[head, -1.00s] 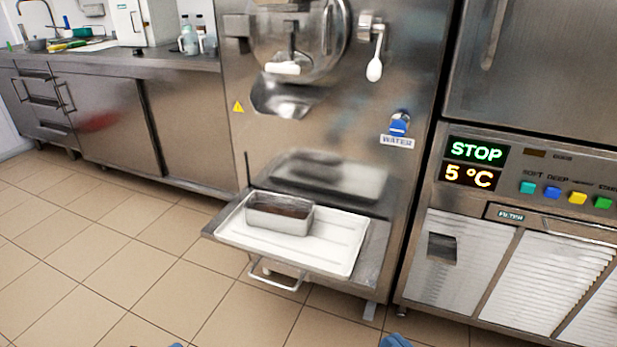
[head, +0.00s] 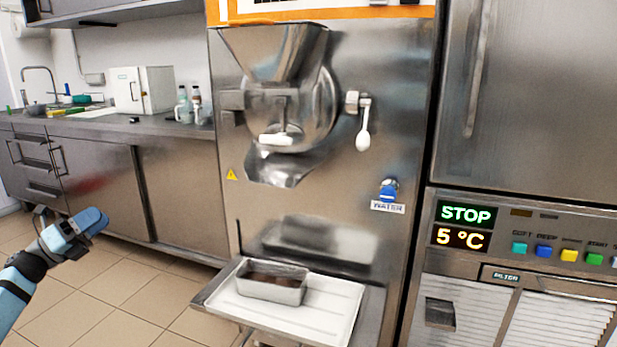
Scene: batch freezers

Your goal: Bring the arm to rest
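My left gripper (head: 84,226) is in the head view at the lower left, on a blue and black arm that comes in from the left edge. It is in the air in front of the counter cabinets, well left of the batch freezer (head: 400,130) and apart from everything. I see no object at its fingers, but their gap does not show clearly. My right gripper is not in view.
A metal pan (head: 272,289) with dark contents sits on a white tray (head: 335,305) on the freezer's front shelf. A blast chiller (head: 470,262) reading STOP and 5 °C stands at the right. A counter (head: 100,126) with a white box runs along the left. Floor is clear at lower left.

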